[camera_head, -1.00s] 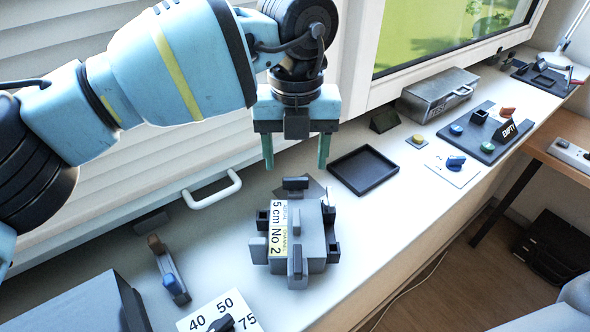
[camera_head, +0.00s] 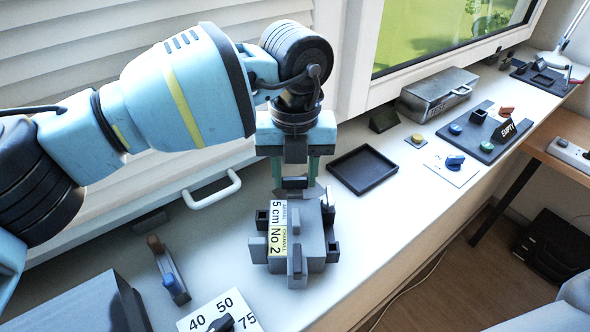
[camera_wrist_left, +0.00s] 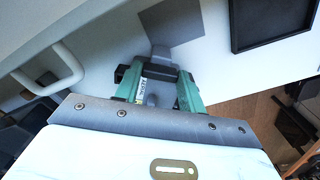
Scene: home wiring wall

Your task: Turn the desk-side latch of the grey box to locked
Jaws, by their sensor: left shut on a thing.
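The grey box (camera_head: 310,245) stands on the white sill, with a "5 cm No 2" label (camera_head: 278,235) on its left part. A dark latch handle (camera_head: 294,183) sits at its far end. Another upright grey latch piece (camera_head: 297,262) shows at its near end. My left gripper (camera_head: 294,180) points down over the far end, its green fingers shut on the far latch handle. In the left wrist view the gripper (camera_wrist_left: 157,92) has its fingers on either side of the dark handle (camera_wrist_left: 155,71). The fingers partly hide the latch. My right gripper is not in view.
A black tray (camera_head: 363,170) lies just right of the box. A white handle (camera_head: 212,190) and a blue-knobbed lever (camera_head: 169,272) are on the left. A numbered dial card (camera_head: 222,312) lies in front. A metal case (camera_head: 437,93) and switch boards stand farther along the sill.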

